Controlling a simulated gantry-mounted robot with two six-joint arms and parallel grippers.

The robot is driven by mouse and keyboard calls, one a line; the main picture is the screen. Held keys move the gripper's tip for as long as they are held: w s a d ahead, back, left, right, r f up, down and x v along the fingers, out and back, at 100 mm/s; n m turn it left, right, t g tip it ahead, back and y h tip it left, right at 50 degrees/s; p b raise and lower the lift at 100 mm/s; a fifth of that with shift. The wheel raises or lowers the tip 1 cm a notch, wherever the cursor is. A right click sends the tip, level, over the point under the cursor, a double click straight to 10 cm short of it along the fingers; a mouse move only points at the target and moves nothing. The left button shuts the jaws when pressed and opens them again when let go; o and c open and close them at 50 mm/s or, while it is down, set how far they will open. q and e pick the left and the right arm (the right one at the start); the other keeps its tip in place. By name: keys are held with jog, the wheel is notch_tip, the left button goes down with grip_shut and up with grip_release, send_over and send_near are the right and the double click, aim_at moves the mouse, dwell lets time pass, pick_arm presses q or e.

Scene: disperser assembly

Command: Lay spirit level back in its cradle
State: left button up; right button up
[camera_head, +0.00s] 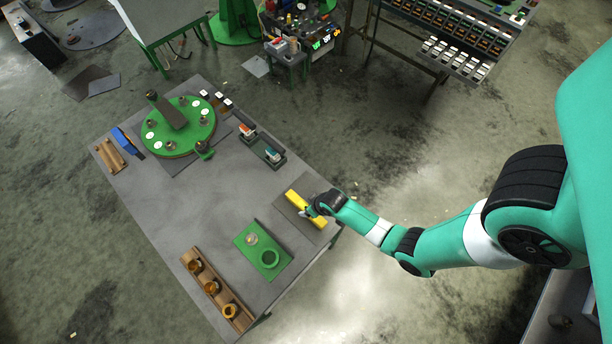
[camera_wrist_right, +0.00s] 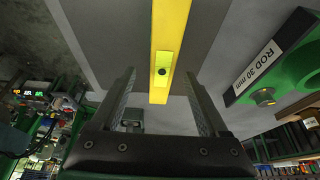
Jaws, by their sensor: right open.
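The spirit level is a yellow bar (camera_head: 304,207) near the right edge of the grey table. In the right wrist view the yellow bar (camera_wrist_right: 172,28) runs down from the top edge, with a small vial window near its lower end. It lies over a dark grey plate (camera_wrist_right: 110,40); I cannot tell whether this plate is the cradle. My right gripper (camera_head: 311,211) is at the level. In the right wrist view my right gripper (camera_wrist_right: 161,78) is open, with the level's end between its fingers and gaps on both sides. My left gripper is not in view.
A green plate with a ring (camera_head: 284,271) and a wooden rack with amber pieces (camera_head: 206,284) lie nearer the front. A dark tray (camera_head: 262,146) and a green turntable (camera_head: 172,143) are further back. The table's middle (camera_head: 205,210) is clear.

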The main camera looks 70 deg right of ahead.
aim_at(301, 205)
jog(key=x, duration=0.4)
jog(key=shift+w+a+b, duration=0.1)
jog(key=shift+a+b, duration=0.05)
jog(key=shift+b, duration=0.2)
grip_shut()
